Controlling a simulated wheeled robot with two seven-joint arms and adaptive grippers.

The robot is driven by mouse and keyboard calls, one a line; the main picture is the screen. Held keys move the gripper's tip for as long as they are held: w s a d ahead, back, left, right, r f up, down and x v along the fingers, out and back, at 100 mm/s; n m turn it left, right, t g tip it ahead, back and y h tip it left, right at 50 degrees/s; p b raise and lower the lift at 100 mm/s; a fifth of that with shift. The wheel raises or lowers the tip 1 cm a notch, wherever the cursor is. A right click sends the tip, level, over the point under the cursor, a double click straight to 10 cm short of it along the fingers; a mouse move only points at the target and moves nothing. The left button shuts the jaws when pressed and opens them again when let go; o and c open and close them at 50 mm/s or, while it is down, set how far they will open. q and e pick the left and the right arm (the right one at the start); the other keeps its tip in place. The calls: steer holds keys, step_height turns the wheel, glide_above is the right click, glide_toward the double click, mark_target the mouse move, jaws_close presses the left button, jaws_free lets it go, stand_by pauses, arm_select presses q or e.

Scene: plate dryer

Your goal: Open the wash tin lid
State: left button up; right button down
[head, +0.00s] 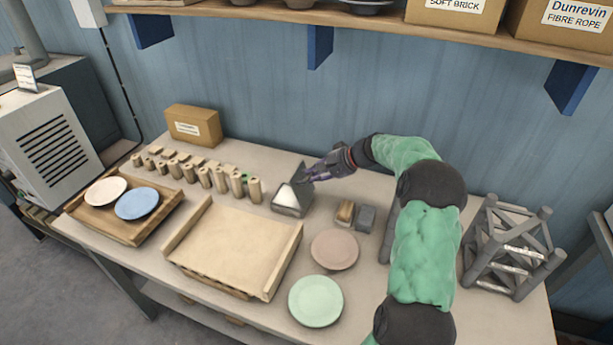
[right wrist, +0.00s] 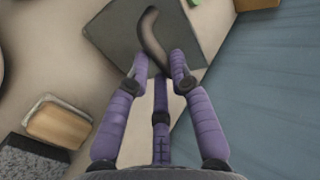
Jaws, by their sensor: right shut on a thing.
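The wash tin (head: 290,209) is a small grey box near the back middle of the table, with white contents showing inside. Its dark grey lid (head: 302,187) stands raised and steeply tilted at the tin's right side, so the top is open. In the right wrist view the lid is a flat grey plate (right wrist: 112,42) with a dark curved handle (right wrist: 151,32). My right gripper (head: 308,172) is at the lid's upper part. Its purple fingers (right wrist: 159,66) are shut on the handle. Whether the lid is hinged to the tin cannot be seen. My left gripper is out of view.
A wooden block (head: 345,212) and a grey block (head: 366,218) lie right of the tin. A pink plate (head: 334,249) and green plate (head: 316,301) lie in front. Wooden pegs (head: 221,180) stand left, behind a wooden tray (head: 235,245). A metal frame (head: 513,250) stands right.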

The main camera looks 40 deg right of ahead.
steer(key=s+d+f+b, duration=0.1)
steer(key=s+f+b, duration=0.1)
steer(key=s+f, duration=0.2)
steer(key=shift+s+d+f, duration=0.25)
steer(key=shift+s+d, duration=0.15)
steer(key=shift+s, duration=0.1)
stand_by(0.4)
steer(key=c, duration=1.3)
jaws_free()
steer(key=shift+f, duration=0.1)
steer(key=shift+o, duration=1)
steer(key=shift+w+d+f, duration=0.1)
steer(key=shift+d, duration=0.05)
steer(key=shift+r, duration=0.2)
steer(key=shift+d+r, duration=0.15)
steer(key=shift+r, duration=0.1)
steer(key=shift+r, duration=0.1)
